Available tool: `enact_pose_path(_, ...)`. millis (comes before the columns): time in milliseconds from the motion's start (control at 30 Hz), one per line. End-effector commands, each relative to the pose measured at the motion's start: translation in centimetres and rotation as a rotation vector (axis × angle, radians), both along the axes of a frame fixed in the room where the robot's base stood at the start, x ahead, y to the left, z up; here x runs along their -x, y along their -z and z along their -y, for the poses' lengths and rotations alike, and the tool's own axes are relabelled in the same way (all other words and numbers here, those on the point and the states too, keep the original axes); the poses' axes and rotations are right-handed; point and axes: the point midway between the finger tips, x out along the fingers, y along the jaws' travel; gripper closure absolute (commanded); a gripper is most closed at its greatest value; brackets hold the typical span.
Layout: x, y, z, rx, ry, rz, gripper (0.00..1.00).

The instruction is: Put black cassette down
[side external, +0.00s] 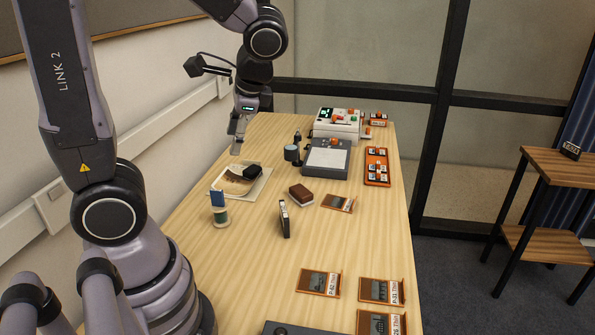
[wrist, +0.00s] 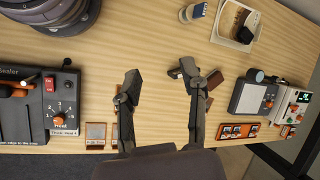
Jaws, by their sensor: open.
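A thin black case with a pale edge, which looks like the black cassette (side external: 284,219), stands upright on the wooden table in the side external view. It is apart from my gripper. In the wrist view I cannot make it out clearly; a finger may cover it. My gripper (side external: 241,139) hangs above the table's left side, toward the back, in the side external view. In the wrist view its two fingers (wrist: 156,80) are spread apart with bare table between them, and nothing is held.
Grey devices (side external: 326,161) and an orange slide holder (side external: 377,166) stand behind. Orange-framed cards (side external: 319,281) lie in front. The table's centre right is clear.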

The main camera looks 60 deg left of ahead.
Motion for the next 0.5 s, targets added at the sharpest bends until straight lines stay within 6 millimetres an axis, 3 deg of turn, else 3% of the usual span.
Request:
enact_pose_path(200,3.9,-4.3,2.8,0.288,-0.125,0.392,0.59)
enact_pose_path(500,6.1,-6.8,4.9,0.469,-0.171,0.665,0.59)
